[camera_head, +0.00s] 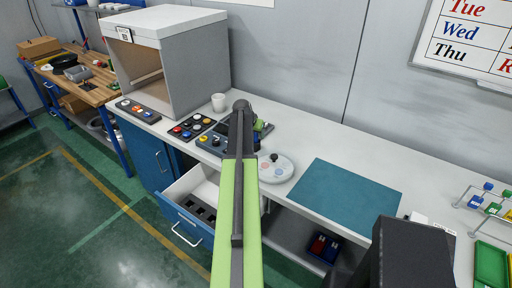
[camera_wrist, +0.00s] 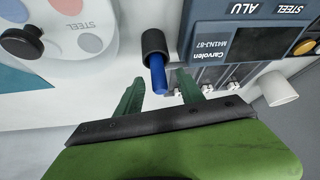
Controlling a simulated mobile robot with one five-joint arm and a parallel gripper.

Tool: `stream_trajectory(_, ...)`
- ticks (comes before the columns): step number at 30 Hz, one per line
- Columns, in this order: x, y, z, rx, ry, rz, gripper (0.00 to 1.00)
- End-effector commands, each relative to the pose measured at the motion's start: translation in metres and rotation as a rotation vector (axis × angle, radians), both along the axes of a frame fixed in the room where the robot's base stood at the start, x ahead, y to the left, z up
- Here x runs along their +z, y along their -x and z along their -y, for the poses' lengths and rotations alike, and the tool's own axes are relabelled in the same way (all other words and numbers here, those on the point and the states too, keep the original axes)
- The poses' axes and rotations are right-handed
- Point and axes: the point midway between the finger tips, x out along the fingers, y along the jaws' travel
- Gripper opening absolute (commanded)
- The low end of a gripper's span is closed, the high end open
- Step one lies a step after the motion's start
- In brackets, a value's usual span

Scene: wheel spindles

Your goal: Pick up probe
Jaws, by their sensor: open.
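The probe, as far as I can tell, is a blue rod (camera_wrist: 158,78) at the centre of the wrist view, coming out of a black round sleeve (camera_wrist: 154,42). I cannot tell whether the sleeve is a holder or part of the probe. My gripper (camera_wrist: 160,82) is open, with one green finger on each side of the blue rod and a gap visible beside it. In the head view my gripper (camera_head: 262,126) is over the bench by the grey device, largely hidden by my arm. The probe is not distinguishable there.
The grey device with a display (camera_wrist: 250,45) stands right beside the sleeve. A white cup (camera_wrist: 278,88) and a round-cornered dial plate (camera_head: 275,168) are near. A teal mat (camera_head: 345,195) lies to the right. A drawer (camera_head: 187,222) stands open below the bench.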

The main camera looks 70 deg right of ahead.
Motion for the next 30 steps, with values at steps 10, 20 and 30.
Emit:
stream_trajectory(10, -0.0064, 0.0010, 0.0043, 0.000, 0.000, 0.000, 0.33)
stream_trajectory(20, -0.0065, 0.0012, 0.0043, -0.001, 0.000, -0.001, 0.00)
stream_trajectory(30, -0.0051, 0.0013, 0.0043, -0.001, 0.000, -0.001, 0.00)
